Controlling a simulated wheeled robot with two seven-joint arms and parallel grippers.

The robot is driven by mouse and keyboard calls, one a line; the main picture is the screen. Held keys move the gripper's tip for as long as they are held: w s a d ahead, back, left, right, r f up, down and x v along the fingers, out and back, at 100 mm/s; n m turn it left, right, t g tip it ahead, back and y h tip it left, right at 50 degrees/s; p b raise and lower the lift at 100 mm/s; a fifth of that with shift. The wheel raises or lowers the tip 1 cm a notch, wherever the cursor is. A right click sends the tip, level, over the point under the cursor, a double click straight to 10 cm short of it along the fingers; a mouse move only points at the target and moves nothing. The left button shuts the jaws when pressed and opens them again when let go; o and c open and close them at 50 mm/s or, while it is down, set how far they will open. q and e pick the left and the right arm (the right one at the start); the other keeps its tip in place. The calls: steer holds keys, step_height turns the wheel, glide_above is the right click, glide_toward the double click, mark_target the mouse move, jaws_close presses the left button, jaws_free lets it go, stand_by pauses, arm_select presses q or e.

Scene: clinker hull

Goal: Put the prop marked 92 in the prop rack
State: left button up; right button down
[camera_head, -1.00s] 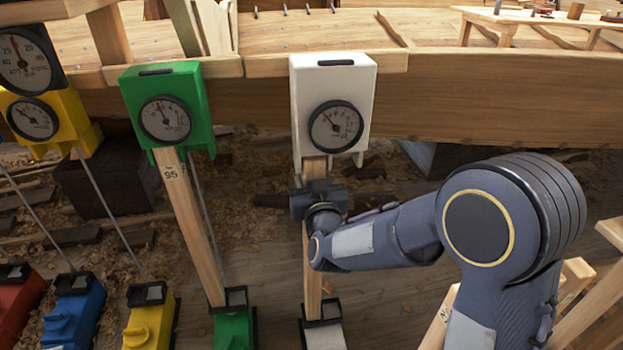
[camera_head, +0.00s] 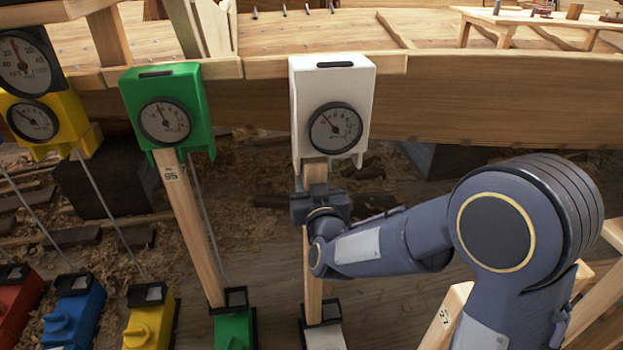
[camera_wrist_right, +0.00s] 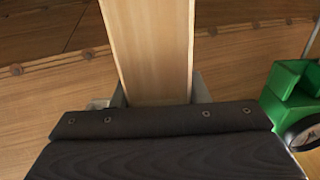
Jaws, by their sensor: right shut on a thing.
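A pale wooden prop (camera_head: 313,270) stands upright between a white box with a dial (camera_head: 332,90) and a white base (camera_head: 325,337). No number is readable on it; my gripper covers part of its upper length. My right gripper (camera_head: 317,197) is shut on this prop just below the white box. In the right wrist view the prop (camera_wrist_right: 152,50) runs between the two fingertips. The prop marked 95 (camera_head: 195,230) stands to the left, leaning, under a green dial box (camera_head: 165,105). My left gripper is not in view.
The wooden hull (camera_head: 480,100) runs across the back. A yellow dial box (camera_head: 45,125) and red, blue and yellow bases (camera_head: 75,315) are at the left. Pale timbers, one with partly hidden marking (camera_head: 445,318), stand at the lower right behind my arm. Shavings cover the ground.

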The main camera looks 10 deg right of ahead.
steer(key=s, duration=0.6)
steer(key=shift+s, duration=0.2)
stand_by(0.7)
steer(key=shift+r, duration=0.2)
